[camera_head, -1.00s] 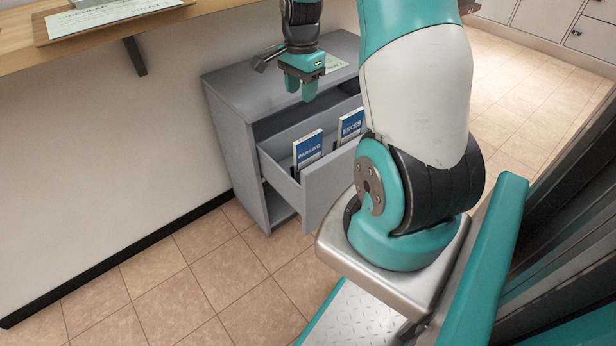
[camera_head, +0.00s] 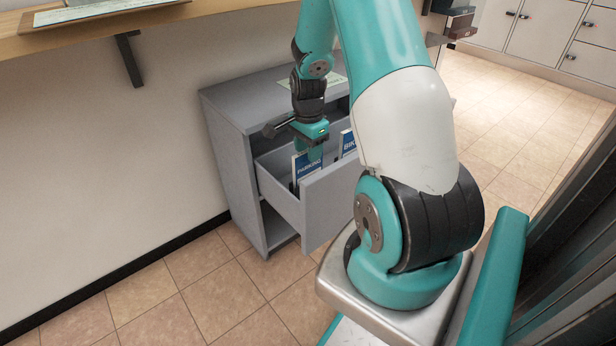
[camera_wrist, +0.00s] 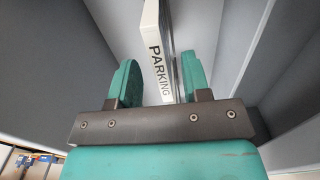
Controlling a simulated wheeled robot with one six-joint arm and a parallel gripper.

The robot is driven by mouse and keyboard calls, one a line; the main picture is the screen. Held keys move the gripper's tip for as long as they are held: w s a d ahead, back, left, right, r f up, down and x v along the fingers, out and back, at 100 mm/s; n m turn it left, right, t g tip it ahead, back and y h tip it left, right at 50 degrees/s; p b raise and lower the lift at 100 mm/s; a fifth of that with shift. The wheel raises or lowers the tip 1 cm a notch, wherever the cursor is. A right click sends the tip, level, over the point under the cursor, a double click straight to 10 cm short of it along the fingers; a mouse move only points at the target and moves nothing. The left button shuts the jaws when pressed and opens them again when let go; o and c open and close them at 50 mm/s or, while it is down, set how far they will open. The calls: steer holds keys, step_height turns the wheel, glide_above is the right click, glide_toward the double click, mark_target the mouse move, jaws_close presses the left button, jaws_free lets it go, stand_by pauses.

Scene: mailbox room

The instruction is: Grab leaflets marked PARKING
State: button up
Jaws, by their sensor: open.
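The PARKING leaflets (camera_head: 308,170) stand upright in the open grey drawer (camera_head: 330,204), a white stack with a blue front. My gripper (camera_head: 314,150) is above them, its fingers reaching down into the drawer and covering part of the stack. In the wrist view my gripper (camera_wrist: 160,85) is open. The edge of the PARKING stack (camera_wrist: 158,50) stands between the two teal fingers, with a gap on its left side and a narrower one on its right. The BIKES leaflets (camera_head: 348,143) stand to the right in the same drawer, partly hidden by my arm.
The grey cabinet (camera_head: 232,160) stands against the wall, with a sheet on its top. A wooden shelf (camera_head: 100,22) with a sign board is at upper left. Pale lockers (camera_head: 540,35) stand at upper right. The tiled floor (camera_head: 180,300) at left is clear.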

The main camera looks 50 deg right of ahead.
mark_target(302, 168)
step_height(302, 168, down, 4)
steer(key=shift+f+b, duration=0.25)
steer(key=shift+b, duration=0.75)
jaws_close()
